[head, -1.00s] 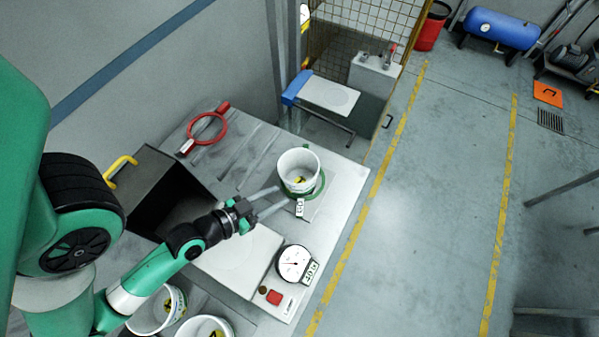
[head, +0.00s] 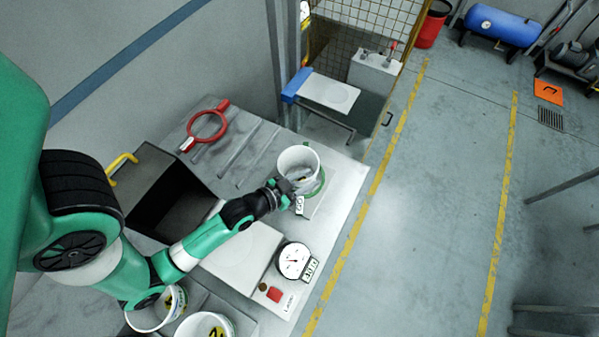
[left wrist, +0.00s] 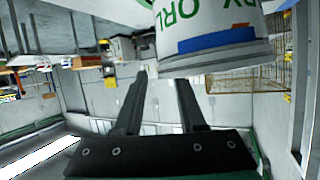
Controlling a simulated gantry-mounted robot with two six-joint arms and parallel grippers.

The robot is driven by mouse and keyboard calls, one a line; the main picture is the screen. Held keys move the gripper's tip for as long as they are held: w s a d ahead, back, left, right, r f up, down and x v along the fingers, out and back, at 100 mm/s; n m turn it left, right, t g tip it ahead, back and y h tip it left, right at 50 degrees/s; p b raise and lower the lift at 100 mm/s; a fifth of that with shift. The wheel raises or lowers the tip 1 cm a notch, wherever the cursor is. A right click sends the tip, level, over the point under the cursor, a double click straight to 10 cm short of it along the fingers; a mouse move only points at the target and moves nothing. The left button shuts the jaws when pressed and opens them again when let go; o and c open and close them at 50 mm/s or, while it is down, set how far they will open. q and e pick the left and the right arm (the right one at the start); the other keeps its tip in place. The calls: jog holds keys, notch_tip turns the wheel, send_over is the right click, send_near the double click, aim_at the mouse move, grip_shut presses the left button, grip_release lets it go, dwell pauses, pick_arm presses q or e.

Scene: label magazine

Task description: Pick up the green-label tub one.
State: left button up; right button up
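A white open tub (head: 299,160) with green showing around its lower right side stands on the bench, by its front right part. My left gripper (head: 284,188) is right at its near lower left side in the head view, where the fingers are hard to make out. In the left wrist view the left gripper's (left wrist: 162,78) two dark fingers are apart with nothing seen between them. A white tub (left wrist: 215,35) with green lettering and a blue patch fills the top right there, just past the fingertips. I cannot tell whether they touch it. My right gripper is not in view.
A round dial (head: 293,260) and a red button (head: 273,294) are at the bench's front. More white tubs (head: 205,327) stand at the bottom. A red ring tool (head: 207,126) lies behind.

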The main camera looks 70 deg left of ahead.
pick_arm(q)
grip_shut()
dwell(1.4)
